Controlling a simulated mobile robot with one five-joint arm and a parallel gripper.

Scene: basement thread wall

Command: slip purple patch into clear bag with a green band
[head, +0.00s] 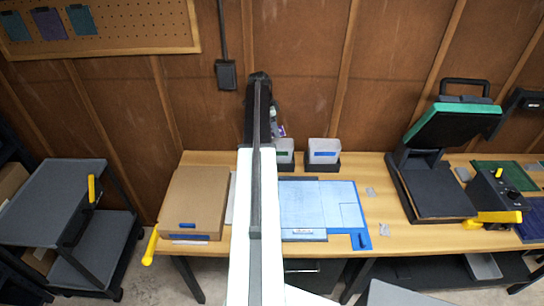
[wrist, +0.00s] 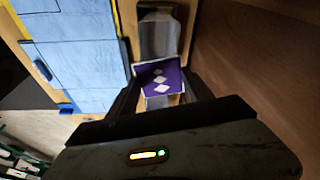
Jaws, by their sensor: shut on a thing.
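My gripper (wrist: 160,88) is shut on the purple patch (wrist: 162,76), which has white diamonds on it. In the head view a bit of the patch (head: 281,131) shows beside the dark end of my arm. The clear bag with a green band (head: 284,151) stands in a dark holder at the back of the bench, just below the patch in the picture and partly hidden by my arm. The patch appears above it and apart from it. In the wrist view a greyish piece shows below the patch; I cannot tell for sure that it is this bag.
A second clear bag with a blue band (head: 323,153) stands to the right. A blue mat (head: 362,236) lies in front of the bags. A cardboard box (head: 196,200) is at left, a heat press (head: 435,180) at right. The brown wall (head: 310,80) rises close behind.

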